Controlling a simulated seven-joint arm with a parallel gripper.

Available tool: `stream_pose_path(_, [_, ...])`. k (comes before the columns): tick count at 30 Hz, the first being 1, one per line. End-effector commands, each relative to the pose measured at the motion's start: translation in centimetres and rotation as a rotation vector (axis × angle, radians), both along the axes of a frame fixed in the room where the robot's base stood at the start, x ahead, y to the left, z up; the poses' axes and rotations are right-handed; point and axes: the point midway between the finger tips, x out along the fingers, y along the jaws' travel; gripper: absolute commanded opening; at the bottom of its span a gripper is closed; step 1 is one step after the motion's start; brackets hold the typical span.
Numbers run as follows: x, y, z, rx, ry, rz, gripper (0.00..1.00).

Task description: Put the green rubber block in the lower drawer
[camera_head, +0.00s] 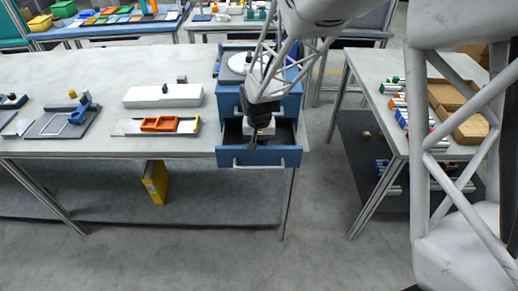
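My gripper (254,142) points down over and partly into the open drawer. It is small and dark, and the arm covers much of it, so the state of its fingers is unclear. I cannot make out the green rubber block; it may be hidden by my gripper or the drawer front.
On the bench left of the cabinet are a white box (163,96) and an orange part (159,124) on a plate. A yellow binder (156,182) stands on the shelf below. The right table (385,65) holds a cardboard tray (457,108). Floor between the tables is clear.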

Motion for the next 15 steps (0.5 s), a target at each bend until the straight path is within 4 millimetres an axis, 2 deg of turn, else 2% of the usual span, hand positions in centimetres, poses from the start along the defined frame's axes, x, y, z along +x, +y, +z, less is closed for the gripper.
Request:
stream_pose_path(7, [0.0,0.0,-2.5,0.000,0.002,0.000,0.05])
stream_pose_path(15, [0.0,0.0,-2.9,0.000,0.000,0.000,0.05])
